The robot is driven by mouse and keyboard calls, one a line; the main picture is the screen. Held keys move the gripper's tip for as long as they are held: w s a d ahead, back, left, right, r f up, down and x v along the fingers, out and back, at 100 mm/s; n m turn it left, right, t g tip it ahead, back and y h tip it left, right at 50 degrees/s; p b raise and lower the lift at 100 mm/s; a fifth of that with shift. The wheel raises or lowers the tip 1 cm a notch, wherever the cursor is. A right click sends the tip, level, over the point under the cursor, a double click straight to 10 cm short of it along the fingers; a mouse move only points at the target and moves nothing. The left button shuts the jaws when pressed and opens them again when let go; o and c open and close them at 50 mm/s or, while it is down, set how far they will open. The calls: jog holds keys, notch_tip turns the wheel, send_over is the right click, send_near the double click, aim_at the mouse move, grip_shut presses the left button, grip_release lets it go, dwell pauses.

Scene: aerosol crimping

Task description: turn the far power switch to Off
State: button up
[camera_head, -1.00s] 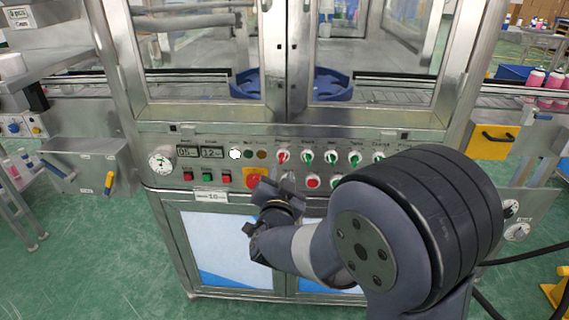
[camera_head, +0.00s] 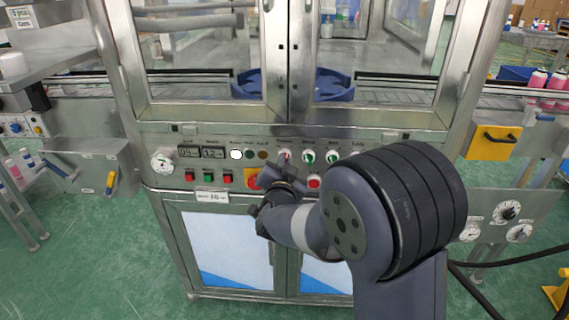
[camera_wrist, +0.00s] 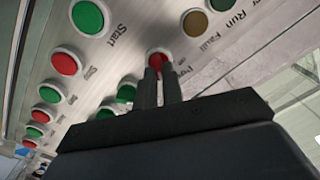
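The red rotary switch (camera_wrist: 158,58) on a white round base shows in the wrist view beside a label starting "Po". In the head view it seems to be the leftmost knob (camera_head: 285,155) of the row, partly behind my gripper (camera_head: 283,172). In the wrist view my gripper (camera_wrist: 156,72) has its two dark fingers close together, with a narrow gap, their tips at the lower part of the red switch. Red shows between and just beyond the tips. Whether they press on the switch is unclear. The label's remaining letters are hidden.
Green knobs (camera_head: 308,157) continue the row to the right. A red-and-yellow round switch (camera_head: 253,178) sits low left of my gripper. Red and green buttons (camera_head: 208,177) lie further left. The glass doors' metal frame (camera_head: 290,60) rises above the panel.

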grip_shut()
jog(key=shift+n, duration=0.3)
jog(key=n+p, duration=0.1)
jog(key=n, duration=0.2)
jog(key=n+p, duration=0.2)
jog(key=n, duration=0.2)
jog(key=n+p, duration=0.2)
jog(key=n, duration=0.2)
jog(key=shift+a, duration=0.3)
jog(key=shift+n+p, duration=0.3)
jog(key=o, duration=0.5)
grip_release()
jog(key=shift+s, duration=0.1)
